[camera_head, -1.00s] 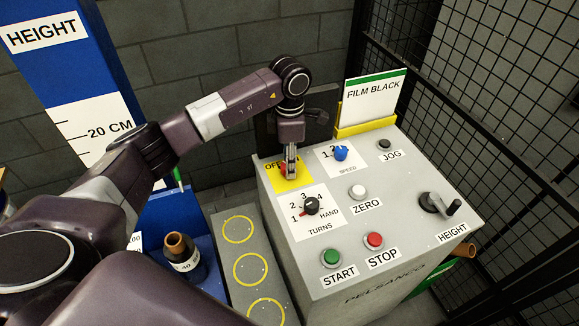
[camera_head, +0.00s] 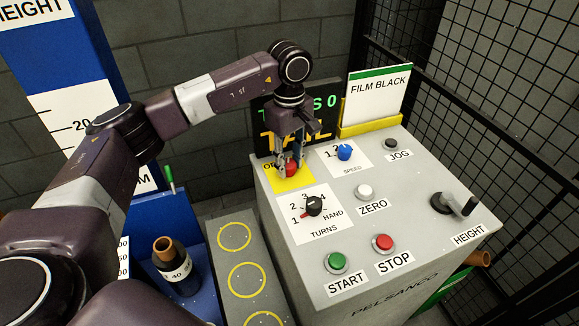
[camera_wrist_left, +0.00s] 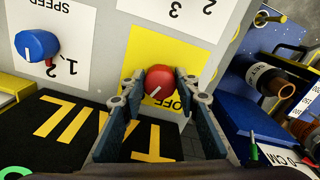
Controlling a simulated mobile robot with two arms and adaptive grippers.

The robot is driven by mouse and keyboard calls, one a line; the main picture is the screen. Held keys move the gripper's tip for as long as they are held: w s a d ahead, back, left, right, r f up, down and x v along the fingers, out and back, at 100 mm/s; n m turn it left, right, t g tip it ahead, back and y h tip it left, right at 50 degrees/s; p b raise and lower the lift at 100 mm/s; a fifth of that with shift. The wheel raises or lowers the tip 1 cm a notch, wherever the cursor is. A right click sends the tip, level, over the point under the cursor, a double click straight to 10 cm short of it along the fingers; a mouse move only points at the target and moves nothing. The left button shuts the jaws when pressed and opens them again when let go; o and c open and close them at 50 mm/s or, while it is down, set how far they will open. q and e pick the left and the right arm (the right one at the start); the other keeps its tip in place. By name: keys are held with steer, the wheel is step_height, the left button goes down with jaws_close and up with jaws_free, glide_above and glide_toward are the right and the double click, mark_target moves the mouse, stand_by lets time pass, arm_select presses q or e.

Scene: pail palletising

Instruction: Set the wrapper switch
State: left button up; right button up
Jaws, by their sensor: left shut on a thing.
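The control panel (camera_head: 410,220) is a grey box with a sloped top. Its red switch knob (camera_wrist_left: 159,80) sits on a yellow plate (camera_wrist_left: 137,55) marked OFF, partly covered. The red knob also shows in the head view (camera_head: 291,168). My left gripper (camera_head: 290,165) comes down on it from above, shut on the knob with one finger on each side. In the left wrist view, a white pointer line on the knob slants to lower left. Behind my left gripper, a dark display (camera_head: 262,125) shows yellow TAIL and green text, partly hidden. My right gripper is out of view.
A blue SPEED knob (camera_head: 345,152), black HAND TURNS knob (camera_head: 314,206), ZERO (camera_head: 365,192), JOG (camera_head: 391,144), START (camera_head: 337,262) and STOP (camera_head: 383,243) buttons and HEIGHT crank (camera_head: 452,203) surround it. A FILM BLACK card (camera_head: 377,96) stands behind; black mesh fence (camera_head: 500,95) at right.

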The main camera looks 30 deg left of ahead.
mark_target(289, 164)
arm_select(q)
steer(key=shift+r+m+b, duration=0.1)
steer(key=shift+m+b, duration=0.7)
steer(key=shift+m, duration=1.3)
steer(key=o, duration=1.2)
steer(key=shift+c, duration=0.2)
step_height(289, 164, up, 12)
